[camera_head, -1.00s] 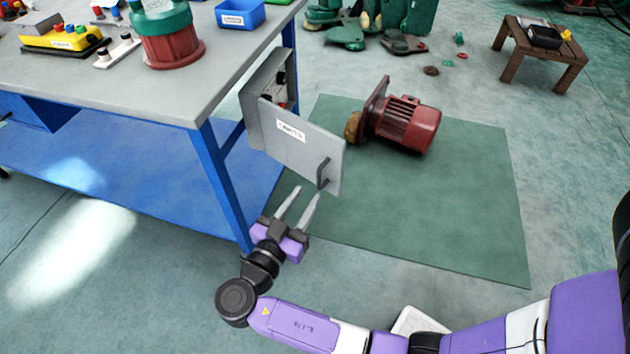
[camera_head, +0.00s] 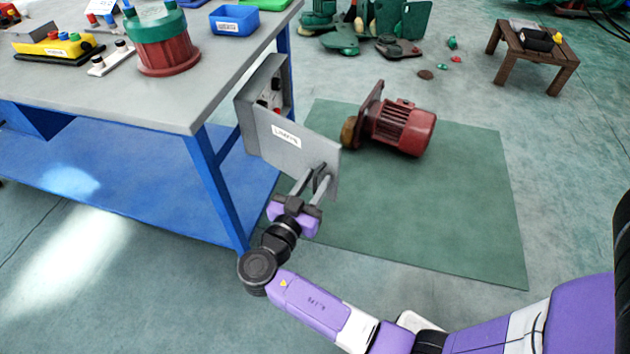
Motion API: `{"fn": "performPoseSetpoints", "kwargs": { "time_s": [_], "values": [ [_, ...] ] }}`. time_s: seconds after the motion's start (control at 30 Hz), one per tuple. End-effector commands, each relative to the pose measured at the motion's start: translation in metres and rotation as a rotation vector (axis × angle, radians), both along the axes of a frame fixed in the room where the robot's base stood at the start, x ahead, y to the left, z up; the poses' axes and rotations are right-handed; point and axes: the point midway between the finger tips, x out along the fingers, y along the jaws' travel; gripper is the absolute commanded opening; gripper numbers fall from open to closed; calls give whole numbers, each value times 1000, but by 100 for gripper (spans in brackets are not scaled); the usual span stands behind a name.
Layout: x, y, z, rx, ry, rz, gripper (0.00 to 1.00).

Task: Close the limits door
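The limits door (camera_head: 285,140) is a grey panel with a white label, on a small grey box fixed to the table's side. It stands swung open, and the box interior (camera_head: 270,97) with small controls shows behind it. A dark bar handle (camera_head: 319,172) is near the door's free edge. My gripper (camera_head: 315,178) is at this handle, its fingers apart with a gap between them. The fingertips overlap the handle in the picture, and whether they touch it is hard to tell.
The blue-legged workbench (camera_head: 205,95) stands left of the door, with its leg (camera_head: 215,185) close to my arm. A red motor (camera_head: 400,125) lies on the green mat (camera_head: 430,210) behind the door. A small wooden stool (camera_head: 530,55) is far right.

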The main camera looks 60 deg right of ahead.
Motion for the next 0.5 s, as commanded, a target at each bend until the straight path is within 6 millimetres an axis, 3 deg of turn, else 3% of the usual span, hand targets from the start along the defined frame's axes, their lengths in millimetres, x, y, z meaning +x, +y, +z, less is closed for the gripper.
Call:
{"fn": "performPoseSetpoints", "kwargs": {
  "time_s": [0.03,0.13,0.5],
  "values": [
    [0,0,0,0,0,0,21],
    [0,0,0,0,0,0,1],
    [0,0,0,0,0,0,0]
  ]
}}
